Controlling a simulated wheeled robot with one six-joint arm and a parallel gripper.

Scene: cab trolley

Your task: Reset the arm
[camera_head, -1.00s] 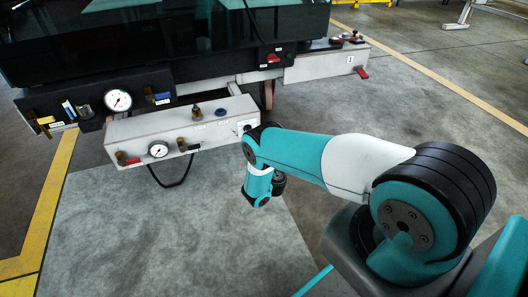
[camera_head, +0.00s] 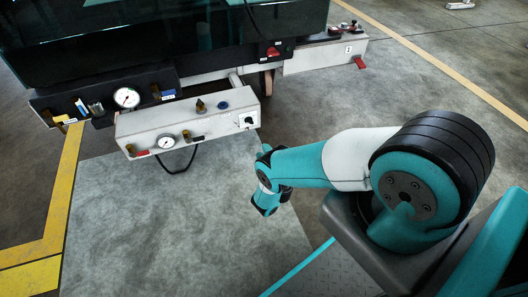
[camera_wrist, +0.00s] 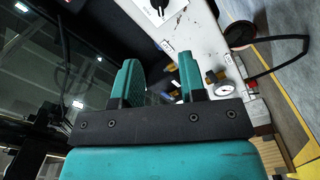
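My gripper (camera_wrist: 159,72) shows in the wrist view with its two teal fingers apart and nothing between them. In the head view my arm is folded, its teal wrist end (camera_head: 266,199) over the grey floor, right of and below the white control box (camera_head: 188,128); the fingers cannot be made out there. A gap of floor shows between the arm and the box. The box carries a gauge (camera_head: 166,141), a rotary switch (camera_head: 246,121) and small knobs. In the wrist view the box (camera_wrist: 200,38) lies beyond the fingers, tilted, with its black switch (camera_wrist: 160,6) at the top.
The dark glass cab (camera_head: 150,40) stands behind the box. A black panel with a larger gauge (camera_head: 126,98) is at its left. A white side box with a red lever (camera_head: 359,62) is at its right. The light floor patch (camera_head: 170,230) in front is clear.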

